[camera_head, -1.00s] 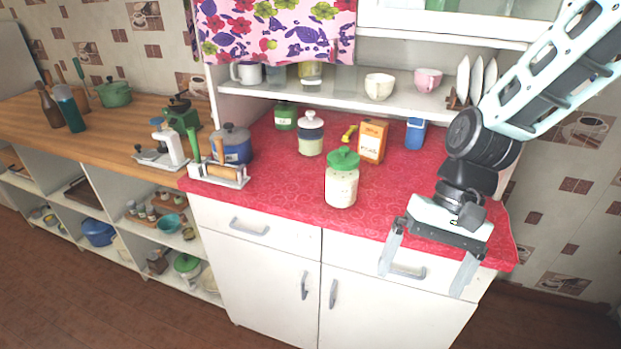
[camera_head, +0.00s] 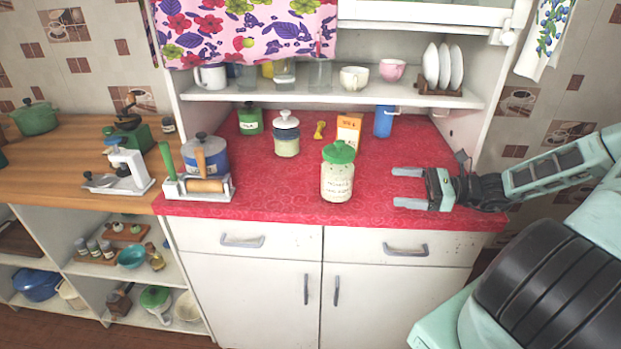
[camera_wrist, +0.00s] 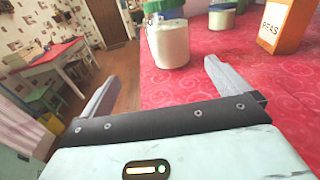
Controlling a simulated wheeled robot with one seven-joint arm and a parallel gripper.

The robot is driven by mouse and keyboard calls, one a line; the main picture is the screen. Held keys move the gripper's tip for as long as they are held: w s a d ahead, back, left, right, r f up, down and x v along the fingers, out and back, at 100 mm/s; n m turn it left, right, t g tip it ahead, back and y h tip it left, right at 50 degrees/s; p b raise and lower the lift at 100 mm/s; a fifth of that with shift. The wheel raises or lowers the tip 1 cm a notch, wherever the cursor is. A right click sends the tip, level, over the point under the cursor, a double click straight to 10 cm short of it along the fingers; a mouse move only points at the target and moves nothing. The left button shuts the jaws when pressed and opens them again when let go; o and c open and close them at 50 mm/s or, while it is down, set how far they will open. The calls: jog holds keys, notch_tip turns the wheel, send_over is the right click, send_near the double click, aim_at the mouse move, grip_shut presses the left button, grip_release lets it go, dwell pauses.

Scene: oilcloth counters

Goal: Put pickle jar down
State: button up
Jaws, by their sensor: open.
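The pickle jar (camera_head: 338,180), pale glass with a green lid and writing on its front, stands upright on the red counter (camera_head: 270,195) near the front edge. My gripper (camera_head: 393,187) is to the right of the jar, low over the counter, its fingers pointing left toward it. The fingers are apart and empty, with a clear gap between their tips and the jar. In the wrist view a pale jar (camera_wrist: 168,45) with a green lid stands beyond the fingers, its top cut off by the frame.
Behind the jar stand a white-lidded canister (camera_head: 286,140), an orange box (camera_head: 347,133) and a blue container (camera_head: 383,121). A utensil rack (camera_head: 200,188) and blue pot (camera_head: 207,155) stand at left. A shelf (camera_head: 300,95) with cups hangs above. The counter's front middle is clear.

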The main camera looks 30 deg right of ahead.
aim_at(337, 171)
jog(key=shift+d+m+t, duration=0.5)
jog(key=shift+w, duration=0.25)
jog(key=p+x, duration=0.3)
jog(key=x, duration=0.8)
jog(key=shift+w+a+p, duration=0.2)
jog(key=shift+w+p, duration=0.2)
jog(key=x, duration=0.1)
jog(key=p+x, duration=0.2)
jog(key=x, duration=0.1)
jog(key=shift+a+r, duration=0.1)
jog(key=shift+r, duration=0.2)
jog(key=shift+w+a+f+p, duration=0.15)
jog(key=shift+w+a+p, duration=0.15)
jog(key=shift+w+p, duration=0.1)
jog(key=c, duration=1.8)
jog(key=shift+c, duration=1)
